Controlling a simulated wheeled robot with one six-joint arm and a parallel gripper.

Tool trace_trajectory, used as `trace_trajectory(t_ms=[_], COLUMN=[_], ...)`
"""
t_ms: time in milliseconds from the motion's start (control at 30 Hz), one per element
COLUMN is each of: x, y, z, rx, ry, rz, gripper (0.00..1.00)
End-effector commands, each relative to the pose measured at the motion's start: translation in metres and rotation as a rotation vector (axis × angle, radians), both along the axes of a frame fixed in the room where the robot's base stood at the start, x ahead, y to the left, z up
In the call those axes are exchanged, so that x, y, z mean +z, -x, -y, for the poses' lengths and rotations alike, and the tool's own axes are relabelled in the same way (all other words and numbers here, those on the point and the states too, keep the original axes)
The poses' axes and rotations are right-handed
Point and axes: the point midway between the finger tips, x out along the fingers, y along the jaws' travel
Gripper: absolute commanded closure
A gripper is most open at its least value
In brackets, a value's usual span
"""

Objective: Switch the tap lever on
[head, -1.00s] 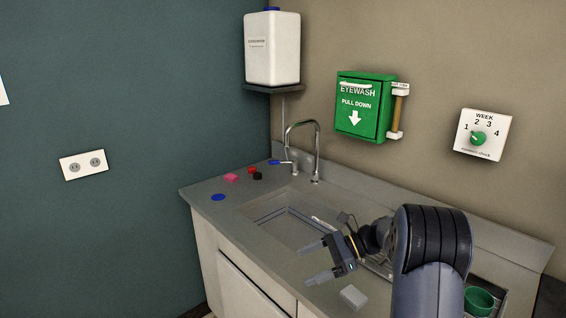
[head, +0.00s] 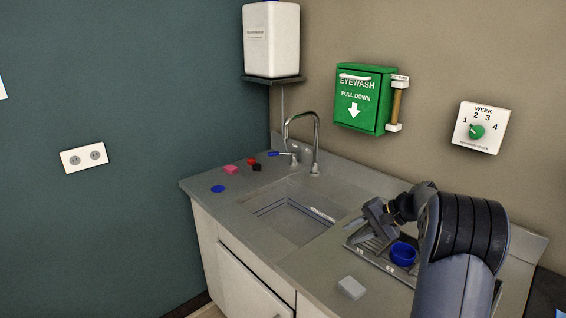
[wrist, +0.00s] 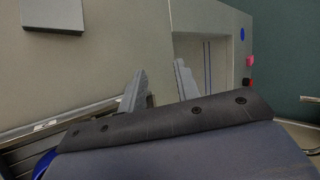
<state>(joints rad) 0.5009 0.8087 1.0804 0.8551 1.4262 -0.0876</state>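The tap (head: 316,148) is a tall curved metal spout behind the sink (head: 297,215). Its lever (head: 275,153) is short with a blue end, at the left of the spout's base, and points left. My gripper (head: 372,217) is over the drying rack, right of the sink and well away from the lever. In the wrist view my gripper (wrist: 160,82) shows two separated fingers with nothing between them. I cannot make out the lever in the wrist view.
A blue bowl (head: 403,253) sits on the rack (head: 372,258). A grey block (head: 351,287) lies on the front counter. Pink, red, black and blue small items (head: 231,169) lie left of the sink. An eyewash box (head: 364,98) and dial (head: 478,130) are on the wall.

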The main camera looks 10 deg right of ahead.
Motion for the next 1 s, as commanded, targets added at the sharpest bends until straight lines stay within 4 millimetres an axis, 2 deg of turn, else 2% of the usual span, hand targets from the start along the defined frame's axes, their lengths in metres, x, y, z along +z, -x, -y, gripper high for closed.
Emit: trace_trajectory(t_ms=[33, 300, 367, 500, 700, 1000], x=[0.008, 0.041, 0.048, 0.062, 0.070, 0.070], y=[-0.003, -0.013, -0.014, -0.013, -0.012, -0.012], z=[0.019, 0.111, 0.127, 0.157, 0.175, 0.175], rx=[0.039, 0.343, 0.410, 0.538, 0.623, 0.628], ry=[0.075, 0.540, 0.633, 0.800, 0.900, 0.904], rz=[0.091, 0.519, 0.582, 0.677, 0.726, 0.729], gripper=[0.73, 0.95, 1.00, 1.00, 1.00, 1.00])
